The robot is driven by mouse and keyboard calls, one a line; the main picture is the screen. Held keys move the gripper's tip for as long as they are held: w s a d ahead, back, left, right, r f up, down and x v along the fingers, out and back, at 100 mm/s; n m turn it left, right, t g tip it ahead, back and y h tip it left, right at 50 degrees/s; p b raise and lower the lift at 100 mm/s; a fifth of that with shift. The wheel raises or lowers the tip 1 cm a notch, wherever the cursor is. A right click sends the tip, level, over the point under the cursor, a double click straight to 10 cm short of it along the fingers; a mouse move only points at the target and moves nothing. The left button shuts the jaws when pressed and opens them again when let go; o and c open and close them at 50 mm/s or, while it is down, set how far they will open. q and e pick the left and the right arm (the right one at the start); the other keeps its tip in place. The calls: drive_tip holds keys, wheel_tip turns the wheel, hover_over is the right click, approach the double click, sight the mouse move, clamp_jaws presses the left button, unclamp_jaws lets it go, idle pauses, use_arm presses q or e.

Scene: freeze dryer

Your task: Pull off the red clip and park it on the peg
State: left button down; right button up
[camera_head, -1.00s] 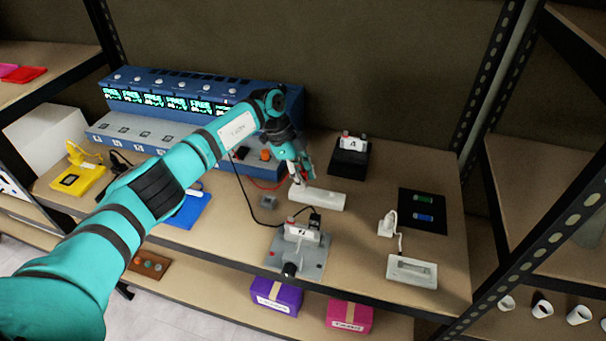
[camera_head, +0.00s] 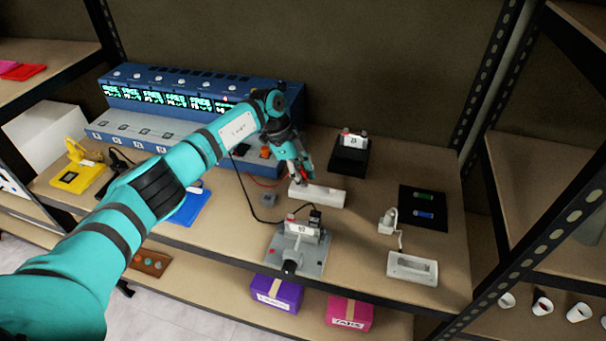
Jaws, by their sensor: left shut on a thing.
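My left gripper (camera_head: 303,180) is shut on a small red thing, which looks like the red clip (camera_head: 303,176). It is at the left end of a long white block (camera_head: 320,196). The fingers hide most of the clip, and I cannot tell whether it sits on a peg there. A red lead (camera_head: 266,184) runs from the blue charger toward the gripper. A battery with a white label (camera_head: 301,228) stands in a grey fixture (camera_head: 313,258), with a black clip (camera_head: 315,217) at its right top. My right gripper is out of view.
The blue charger bank (camera_head: 145,136) stands at the back left. A black block with a labelled battery (camera_head: 349,160) is behind right. A black mat (camera_head: 408,208), white plug (camera_head: 387,222) and white tray (camera_head: 412,282) lie at right. A black cable (camera_head: 246,201) crosses the bench.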

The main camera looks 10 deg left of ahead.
use_arm(q)
drive_tip(key=shift+f+b, duration=0.3)
drive_tip(key=shift+f, duration=0.45)
drive_tip(key=c, duration=1.2)
unclamp_jaws()
drive_tip(key=shift+o, duration=0.2)
